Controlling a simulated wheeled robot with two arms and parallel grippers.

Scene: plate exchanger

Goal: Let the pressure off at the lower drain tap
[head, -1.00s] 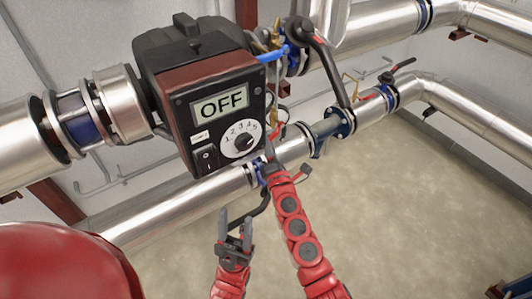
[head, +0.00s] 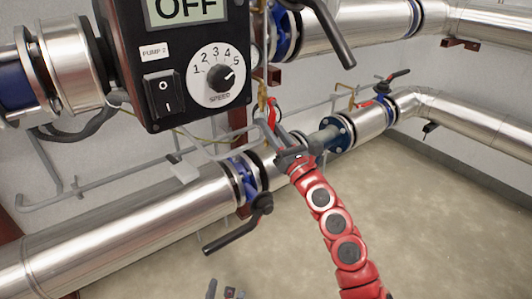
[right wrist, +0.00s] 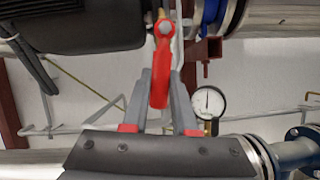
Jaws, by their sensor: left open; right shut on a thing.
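A small brass drain tap (head: 262,95) sits below the upper pipe, just right of the pump control box, with a red lever (head: 272,112). In the right wrist view the red lever (right wrist: 161,75) hangs down between my two grey fingers. My right gripper (head: 271,125) is shut on this lever. The lever's pivot is at its top, below brass fittings. My left gripper (head: 225,290) is at the bottom edge of the head view, open and empty, mostly cut off.
The pump control box (head: 180,60) reads OFF, its dial near 5. A pressure gauge (right wrist: 208,101) hangs right of my right fingers. A black-handled valve (head: 262,204) is on the lower pipe (head: 130,235). Another black lever (head: 330,35) hangs above. The floor at right is clear.

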